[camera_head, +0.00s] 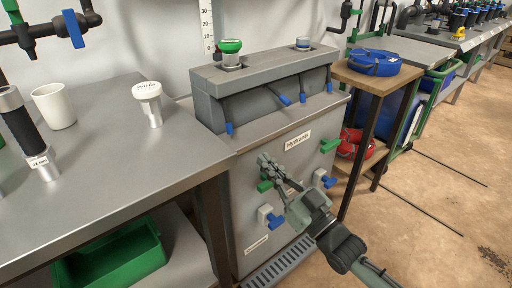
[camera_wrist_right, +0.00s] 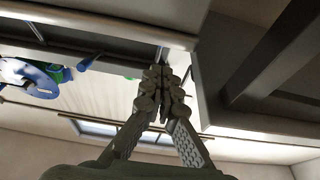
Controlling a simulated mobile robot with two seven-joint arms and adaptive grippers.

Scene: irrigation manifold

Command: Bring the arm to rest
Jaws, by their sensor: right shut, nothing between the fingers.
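My right gripper (camera_head: 268,165) is shut and empty in the head view. It is in front of the grey manifold cabinet (camera_head: 245,225), near a green valve handle and over part of the cabinet's front. In the right wrist view its two fingers (camera_wrist_right: 162,88) are closed together, pointing up the picture, with nothing between them. My right arm comes in from the bottom right of the head view. My left gripper does not show.
A steel table (camera_head: 110,185) at left bears a white cup (camera_head: 54,106) and a white-capped part (camera_head: 149,103). A green bin (camera_head: 110,262) is below. A wooden stand (camera_head: 378,78) with a blue hose coil (camera_head: 375,63) is right of the cabinet. Floor at right looks open.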

